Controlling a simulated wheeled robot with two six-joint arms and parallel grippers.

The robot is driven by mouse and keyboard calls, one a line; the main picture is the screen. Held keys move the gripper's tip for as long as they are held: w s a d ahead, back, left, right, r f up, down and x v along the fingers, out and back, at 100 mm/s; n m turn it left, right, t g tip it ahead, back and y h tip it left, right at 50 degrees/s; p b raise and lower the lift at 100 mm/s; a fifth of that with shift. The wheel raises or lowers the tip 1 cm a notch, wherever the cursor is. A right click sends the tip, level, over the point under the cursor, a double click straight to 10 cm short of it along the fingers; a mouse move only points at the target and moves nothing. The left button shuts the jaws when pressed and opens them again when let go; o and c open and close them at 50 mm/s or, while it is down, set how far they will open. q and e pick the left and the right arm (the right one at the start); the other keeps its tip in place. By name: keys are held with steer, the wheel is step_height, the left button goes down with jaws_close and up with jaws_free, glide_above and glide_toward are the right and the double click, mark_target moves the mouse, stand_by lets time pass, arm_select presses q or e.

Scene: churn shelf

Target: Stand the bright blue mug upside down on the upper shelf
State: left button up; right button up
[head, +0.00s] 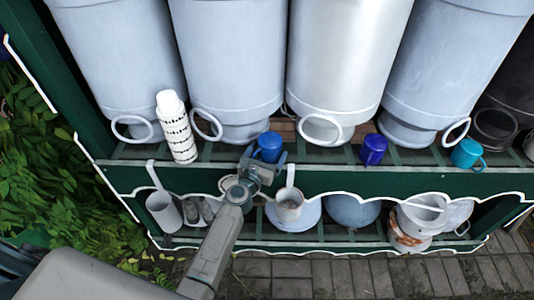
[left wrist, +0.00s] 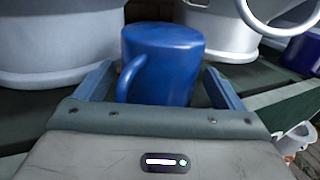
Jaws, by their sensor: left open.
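The bright blue mug (head: 269,146) stands on the upper shelf (head: 222,152), in front of the metal churns. In the left wrist view the mug (left wrist: 166,60) shows a closed, flat blue top, so it is upside down, and it looks upright with no clear tilt. Its handle is at the left of that view. My left gripper (head: 265,158) is at the mug from the front. Its jaws (left wrist: 158,82) are open, one finger on each side of the mug. Whether a finger touches it cannot be told. My right gripper is not in view.
A dark blue mug (head: 373,150) and a teal mug (head: 467,153) stand to the right on the same shelf. A stack of white patterned cups (head: 177,128) is to the left. Large churns (head: 232,60) fill the back. Ladles (head: 289,200) hang at the green front board (head: 350,181).

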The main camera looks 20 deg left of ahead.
arm_select(q)
steer(key=s+a, duration=0.1)
steer(key=s, duration=1.1)
steer(key=shift+a+b, duration=0.2)
steer(key=shift+b, duration=0.25)
steer(key=s+a+f+m+g, duration=0.25)
steer(key=s+f+m, duration=0.25)
steer(key=f+m, duration=0.5)
steer(key=s+a+f+m+g+y, duration=0.1)
steer(key=s+f+m+g, duration=0.3)
steer(key=f+m, duration=0.55)
steer(key=s+a+f+m+g, duration=0.1)
steer(key=s+f+m+g, duration=0.1)
steer(key=s+f+m, duration=0.75)
steer(key=s+a+f+m+g+y, duration=0.1)
steer(key=s+a+f+m+g, duration=0.1)
steer(key=s+f, duration=0.8)
steer(key=s+a+f+m+g+y, duration=0.1)
steer(key=s+a+f+m+g, duration=0.2)
steer(key=s+f+g, duration=0.3)
steer(key=s+f+m, duration=0.1)
steer(key=s+f, duration=0.4)
steer(key=s, duration=0.6)
steer(key=shift+a+f, duration=0.25)
steer(key=shift+a, duration=0.05)
